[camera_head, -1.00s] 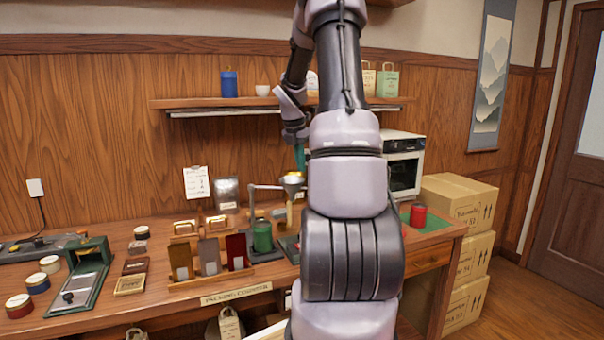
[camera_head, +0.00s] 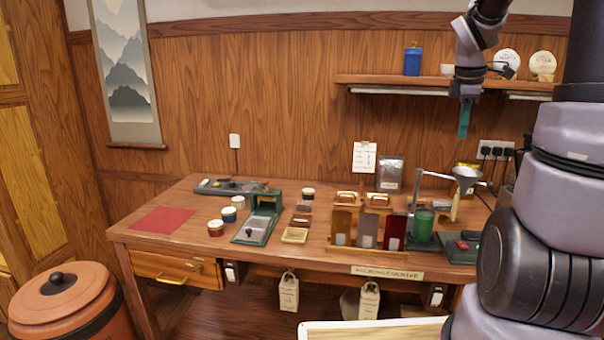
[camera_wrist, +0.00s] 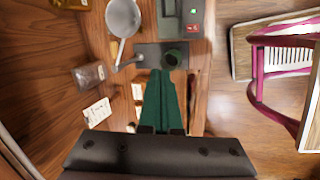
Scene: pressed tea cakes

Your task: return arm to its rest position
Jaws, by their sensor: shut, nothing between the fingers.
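My gripper (camera_head: 464,120) hangs down at the upper right in the head view, in front of the wooden wall and just below the shelf's height. Its green fingers are together with nothing between them. In the wrist view my gripper (camera_wrist: 160,80) points over the counter, with the green canister (camera_wrist: 174,58) and the metal funnel (camera_wrist: 122,18) beyond its tips. The gripper is apart from everything on the counter (camera_head: 180,195). My arm fills the right side of the head view and hides the counter's right end.
The wall shelf (camera_head: 400,81) holds a blue canister (camera_head: 412,62), a cup and round wrapped cakes close beside my arm. The funnel (camera_head: 466,174) on its stand rises below my gripper. A pink-framed chair (camera_wrist: 262,70) shows in the wrist view. A red mat (camera_head: 163,220) lies bare.

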